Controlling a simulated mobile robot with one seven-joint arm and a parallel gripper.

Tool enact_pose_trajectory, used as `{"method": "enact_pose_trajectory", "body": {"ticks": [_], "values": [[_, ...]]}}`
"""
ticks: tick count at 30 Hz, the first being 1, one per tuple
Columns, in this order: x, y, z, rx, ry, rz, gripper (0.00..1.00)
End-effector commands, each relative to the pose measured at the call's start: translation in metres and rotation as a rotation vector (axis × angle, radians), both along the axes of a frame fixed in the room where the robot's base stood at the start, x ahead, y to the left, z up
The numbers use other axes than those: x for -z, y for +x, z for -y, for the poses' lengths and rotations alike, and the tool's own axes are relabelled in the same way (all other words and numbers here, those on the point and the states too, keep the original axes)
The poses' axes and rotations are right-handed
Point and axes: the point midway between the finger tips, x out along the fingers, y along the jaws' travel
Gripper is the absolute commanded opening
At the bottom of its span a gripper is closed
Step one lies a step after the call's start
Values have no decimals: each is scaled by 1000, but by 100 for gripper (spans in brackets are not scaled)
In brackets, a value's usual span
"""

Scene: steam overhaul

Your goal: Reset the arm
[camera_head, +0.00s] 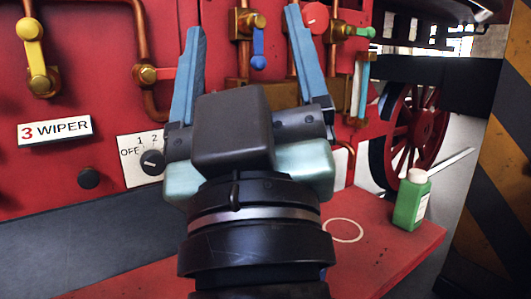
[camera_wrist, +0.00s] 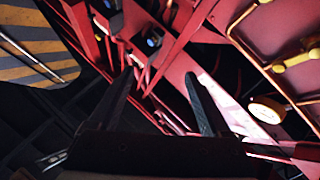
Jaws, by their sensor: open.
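My gripper (camera_head: 238,45) is raised in the middle of the head view, with its two blue fingers spread wide apart and pointing up. Nothing is between the fingers. Behind it is a red panel with copper pipes and valves. The wrist view shows the two dark fingers of my gripper (camera_wrist: 160,78) apart and empty, with red beams and dark gaps beyond them. My gripper is not seen touching anything.
A red shelf (camera_head: 375,250) carries a green bottle (camera_head: 411,200) at its right. A rotary switch (camera_head: 152,162) and a "3 WIPER" label (camera_head: 55,130) are on the panel. A blue-handled valve (camera_head: 258,48) shows between the fingers. A red spoked wheel (camera_head: 415,130) stands at the right.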

Motion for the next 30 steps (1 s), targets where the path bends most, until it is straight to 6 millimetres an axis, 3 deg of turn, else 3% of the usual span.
{"method": "enact_pose_trajectory", "body": {"ticks": [3, 4, 6, 21, 25, 30], "values": [[-24, -34, 19, -71, 211, 128, 82], [-47, -31, 18, -67, 199, 118, 82], [-70, -29, 18, -64, 194, 113, 82], [-224, -28, 17, -66, 191, 108, 82], [-255, -28, 17, -67, 191, 107, 82], [-275, -28, 17, -67, 191, 107, 82]]}}
